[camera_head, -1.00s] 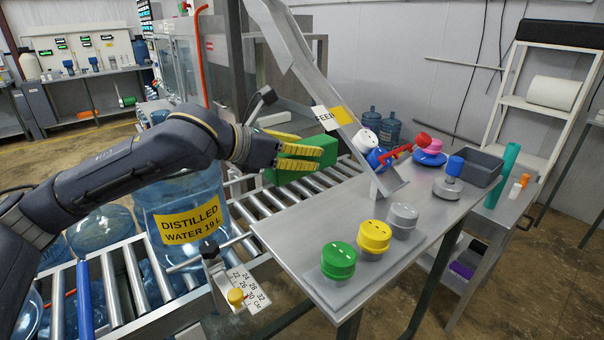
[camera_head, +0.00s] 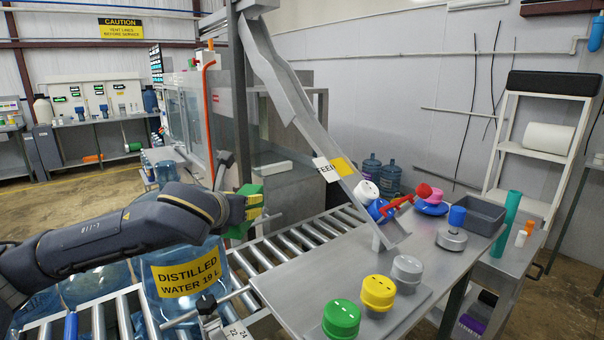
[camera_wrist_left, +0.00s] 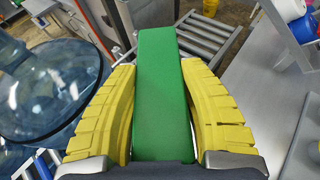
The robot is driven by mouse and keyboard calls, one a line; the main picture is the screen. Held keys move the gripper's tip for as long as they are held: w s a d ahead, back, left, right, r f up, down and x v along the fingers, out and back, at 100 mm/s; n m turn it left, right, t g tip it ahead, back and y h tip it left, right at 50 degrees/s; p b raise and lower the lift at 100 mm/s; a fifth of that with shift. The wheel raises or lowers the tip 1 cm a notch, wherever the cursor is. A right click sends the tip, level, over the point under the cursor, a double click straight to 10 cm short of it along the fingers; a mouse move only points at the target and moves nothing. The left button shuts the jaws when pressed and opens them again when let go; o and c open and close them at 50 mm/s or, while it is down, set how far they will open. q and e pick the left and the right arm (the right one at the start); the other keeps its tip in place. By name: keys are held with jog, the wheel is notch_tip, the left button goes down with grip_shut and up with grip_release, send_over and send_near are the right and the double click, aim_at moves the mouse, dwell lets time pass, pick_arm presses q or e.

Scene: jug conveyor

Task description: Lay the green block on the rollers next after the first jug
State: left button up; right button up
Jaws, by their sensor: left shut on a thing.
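My left gripper (camera_head: 254,204) is shut on the green block (camera_head: 238,231), with yellow fingers on both its sides. In the left wrist view the block (camera_wrist_left: 162,95) lies lengthwise between the fingers (camera_wrist_left: 165,85), pointing away from the wrist. The block is held above the roller conveyor (camera_head: 298,241), just past the top of the clear blue jug (camera_head: 190,277) labelled "Distilled Water 19 L". That jug stands on the rollers; a large blue jug (camera_wrist_left: 45,88) shows left of the gripper in the left wrist view. My right gripper is out of view.
Rollers right of the jug are bare. A metal table (camera_head: 300,280) beside them carries green (camera_head: 341,318), yellow (camera_head: 378,292) and grey (camera_head: 407,270) caps. A sloping feed chute (camera_head: 300,110) comes down to the table behind the gripper.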

pick_arm(q)
jog(key=s+a+f+n+y, duration=0.2)
jog(key=a+f, duration=0.4)
jog(key=f, duration=0.3)
jog(key=shift+a+f, duration=0.25)
jog(key=shift+a, duration=0.1)
jog(key=shift+d, duration=0.1)
